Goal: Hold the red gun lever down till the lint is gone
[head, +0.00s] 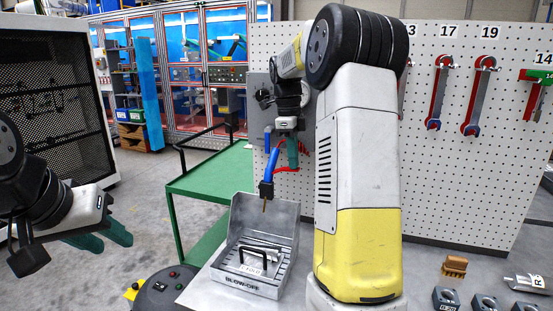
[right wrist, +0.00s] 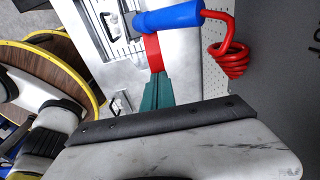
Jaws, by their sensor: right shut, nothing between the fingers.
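The blue air gun (head: 269,163) hangs nozzle-down over the open grey blow-off box (head: 286,222). Its blue body (right wrist: 170,18) and red lever (right wrist: 153,52) show in the right wrist view. My right gripper (head: 292,152) is shut and empty beside the gun. In the right wrist view its green fingertips (right wrist: 157,82) are right at the lever's lower end; I cannot tell whether they press it. A metal part with a black handle (head: 255,257) lies in the box. I cannot make out any lint. My left gripper (head: 112,236) is open and empty at the left, far from the gun.
A red coiled hose (right wrist: 229,58) hangs beside the gun. A green table (head: 205,183) stands behind the box. The pegboard (head: 440,180) holds several wrenches. Small blocks (head: 455,265) lie on the bench at right. A dark mesh cabinet (head: 55,100) stands behind my left arm.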

